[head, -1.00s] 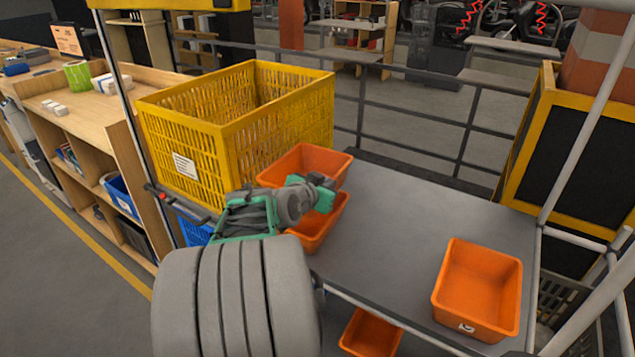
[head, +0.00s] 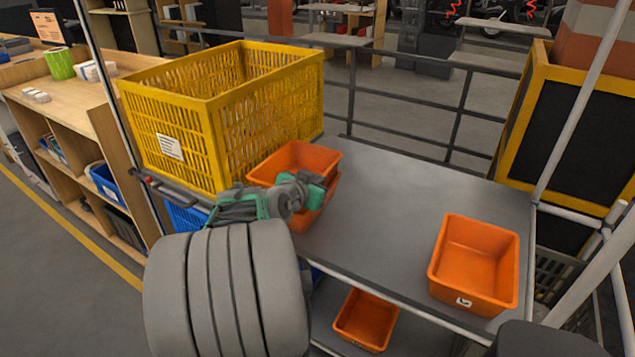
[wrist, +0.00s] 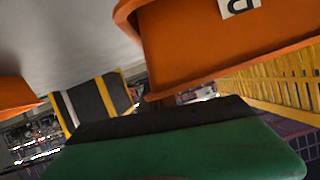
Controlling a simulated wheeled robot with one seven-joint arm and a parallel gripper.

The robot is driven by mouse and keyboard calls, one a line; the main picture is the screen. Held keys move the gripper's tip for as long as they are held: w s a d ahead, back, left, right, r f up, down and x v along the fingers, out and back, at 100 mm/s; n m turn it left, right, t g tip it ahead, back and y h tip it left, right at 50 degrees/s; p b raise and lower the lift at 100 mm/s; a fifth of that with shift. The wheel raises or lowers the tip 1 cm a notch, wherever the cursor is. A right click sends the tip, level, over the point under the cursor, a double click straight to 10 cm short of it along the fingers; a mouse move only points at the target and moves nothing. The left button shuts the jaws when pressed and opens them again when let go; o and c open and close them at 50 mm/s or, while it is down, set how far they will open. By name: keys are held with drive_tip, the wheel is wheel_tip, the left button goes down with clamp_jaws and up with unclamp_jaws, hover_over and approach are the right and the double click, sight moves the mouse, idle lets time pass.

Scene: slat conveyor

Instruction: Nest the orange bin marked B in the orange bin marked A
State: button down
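My gripper (head: 312,190) is shut on the near right side of an upper orange bin (head: 288,160) at the table's left end. The wrist view shows this bin's wall (wrist: 215,50), with a cut-off, upside-down letter that looks like B. One green finger with a dark pad (wrist: 170,140) shows below it. A second orange bin (head: 302,222) stands directly beneath, its marking hidden by my gripper. The upper bin sits at or just over its mouth; I cannot tell whether they touch.
Another orange bin (head: 472,262) with an unreadable white label stands at the table's right. One more orange bin (head: 366,320) lies below the table. A tall yellow crate (head: 215,115) rises just behind the stacked bins. The table's middle (head: 385,215) is clear.

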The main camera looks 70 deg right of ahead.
drive_tip(key=shift+r, duration=0.1)
drive_tip(key=c, duration=1.6)
unclamp_jaws()
drive_tip(key=shift+a, duration=0.1)
drive_tip(key=v, duration=0.7)
drive_tip(key=shift+a+r+b, duration=0.1)
drive_tip(key=shift+a+b, duration=0.2)
